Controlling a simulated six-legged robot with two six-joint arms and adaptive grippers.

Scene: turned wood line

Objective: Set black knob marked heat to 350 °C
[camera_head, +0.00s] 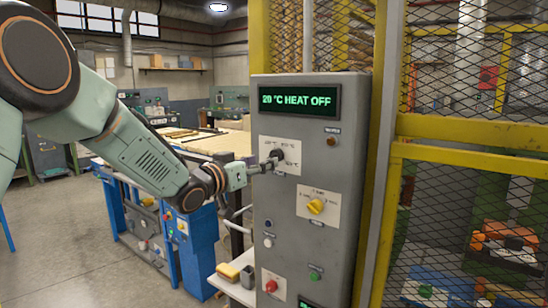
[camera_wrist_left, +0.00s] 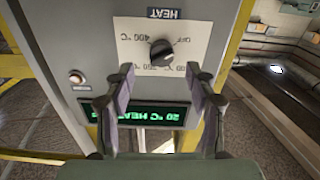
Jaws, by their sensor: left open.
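The black knob (camera_head: 278,155) sits on a white plate (camera_head: 292,150) on the grey control cabinet. In the left wrist view the picture is upside down, and the knob (camera_wrist_left: 161,52) shows with its HEAT label (camera_wrist_left: 163,14), OFF, 400 °C and 350 °C marks around it. The display (camera_head: 299,100) reads "20 °C HEAT OFF". My left gripper (camera_head: 264,167) is just in front of the knob in the head view. In the wrist view its open fingers (camera_wrist_left: 160,70) are spread around the line to the knob, holding nothing. My right gripper is not in view.
Below the plate are a yellow knob (camera_head: 316,206), a red button (camera_head: 271,286) and a green button (camera_head: 315,275). A yellow mesh fence (camera_head: 470,143) stands right of the cabinet. A wooden-topped bench (camera_head: 215,143) and blue machine parts (camera_head: 197,240) stand to the left. Open floor lies at the lower left.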

